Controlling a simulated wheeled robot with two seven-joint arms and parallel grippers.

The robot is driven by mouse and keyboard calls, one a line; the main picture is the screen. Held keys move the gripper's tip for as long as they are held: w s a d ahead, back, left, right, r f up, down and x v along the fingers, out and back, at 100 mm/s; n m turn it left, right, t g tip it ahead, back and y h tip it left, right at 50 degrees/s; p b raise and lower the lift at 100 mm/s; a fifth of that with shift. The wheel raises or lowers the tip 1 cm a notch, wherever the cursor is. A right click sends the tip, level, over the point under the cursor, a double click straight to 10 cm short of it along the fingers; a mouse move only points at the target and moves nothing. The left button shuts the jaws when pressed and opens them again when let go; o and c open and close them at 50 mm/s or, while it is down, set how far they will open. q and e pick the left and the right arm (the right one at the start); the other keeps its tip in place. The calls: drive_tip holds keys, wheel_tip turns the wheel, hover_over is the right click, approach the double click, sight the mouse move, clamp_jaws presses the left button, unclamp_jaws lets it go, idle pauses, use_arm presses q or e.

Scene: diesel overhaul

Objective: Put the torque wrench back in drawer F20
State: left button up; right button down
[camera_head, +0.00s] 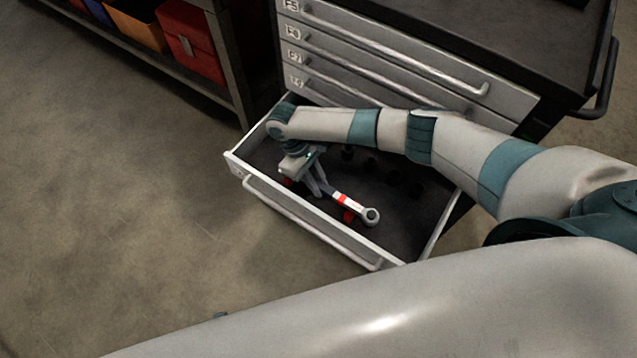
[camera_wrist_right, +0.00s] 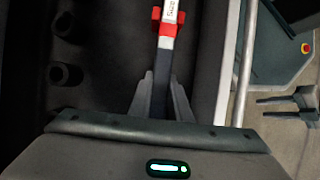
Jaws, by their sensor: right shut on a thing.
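The torque wrench (camera_head: 345,202) has a white label between red bands and a round metal head at its lower right end. In the right wrist view the wrench (camera_wrist_right: 168,25) runs up from between the fingers. My right gripper (camera_head: 318,185) reaches down into the open bottom drawer (camera_head: 312,222) and is shut on the wrench's dark handle. The wrench is inside the drawer's walls; I cannot tell if it touches the floor. The drawer's label is too small to read. My left gripper (camera_wrist_right: 285,106) shows at the right wrist view's right edge, fingers apart and empty.
Several dark round pegs (camera_wrist_right: 65,75) stand in the drawer beside the wrench. Closed drawers (camera_head: 400,70) rise above it. A shelf with a red box (camera_head: 190,40) and other bins stands at the upper left. The floor (camera_head: 110,200) left of the drawer is clear.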

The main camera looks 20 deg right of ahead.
drive_tip(key=shift+f, duration=0.2)
drive_tip(key=shift+f+b, duration=0.65)
drive_tip(key=shift+f, duration=0.25)
drive_tip(key=c, duration=1.6)
unclamp_jaws()
drive_tip(key=shift+o, duration=0.2)
drive_tip(key=shift+f, duration=0.1)
drive_tip(key=v, duration=1.7)
drive_tip(key=shift+r, duration=0.25)
drive_tip(key=shift+a, duration=0.1)
